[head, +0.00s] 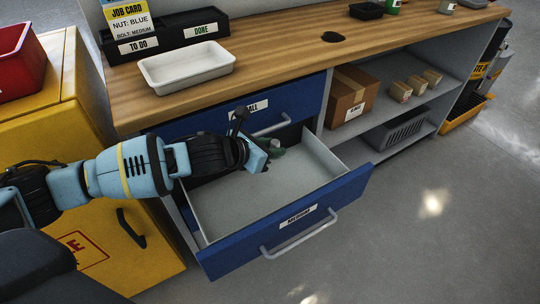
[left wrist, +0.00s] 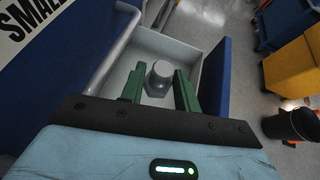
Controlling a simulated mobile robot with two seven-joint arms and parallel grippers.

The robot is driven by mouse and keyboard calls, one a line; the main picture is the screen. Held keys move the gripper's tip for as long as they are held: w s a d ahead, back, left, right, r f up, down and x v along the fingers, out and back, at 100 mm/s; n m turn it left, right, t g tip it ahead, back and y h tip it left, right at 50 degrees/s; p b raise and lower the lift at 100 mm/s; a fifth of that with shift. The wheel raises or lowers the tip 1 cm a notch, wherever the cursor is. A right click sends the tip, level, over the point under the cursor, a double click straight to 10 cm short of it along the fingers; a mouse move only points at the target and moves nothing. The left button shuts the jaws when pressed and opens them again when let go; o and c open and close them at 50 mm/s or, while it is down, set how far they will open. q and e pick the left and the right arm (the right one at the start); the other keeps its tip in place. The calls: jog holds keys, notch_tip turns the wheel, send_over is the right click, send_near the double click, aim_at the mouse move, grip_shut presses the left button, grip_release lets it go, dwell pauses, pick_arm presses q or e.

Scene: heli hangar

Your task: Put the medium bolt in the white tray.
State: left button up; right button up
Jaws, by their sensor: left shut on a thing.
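The medium bolt (left wrist: 158,77), grey with a round head, sits between the green fingers of my left gripper (left wrist: 160,92) in the left wrist view. My left gripper is shut on it. In the head view my left gripper (head: 274,152) is at the back of the open blue drawer (head: 330,202) labelled MEDIUM, and the arm hides part of the drawer. Whether the bolt touches the drawer floor cannot be told. The white tray (head: 188,78) stands empty on the wooden workbench, above and left of the gripper. My right gripper is not in view.
The shut drawer labelled SMALL (head: 215,122) is above the open one. Black bins (head: 192,38) and a job card (head: 129,18) stand behind the tray. A cardboard box (head: 350,95) is on the shelf at right. A yellow cabinet (head: 85,150) stands at left.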

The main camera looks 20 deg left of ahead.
pick_arm(q)
jog(key=shift+r, duration=0.8)
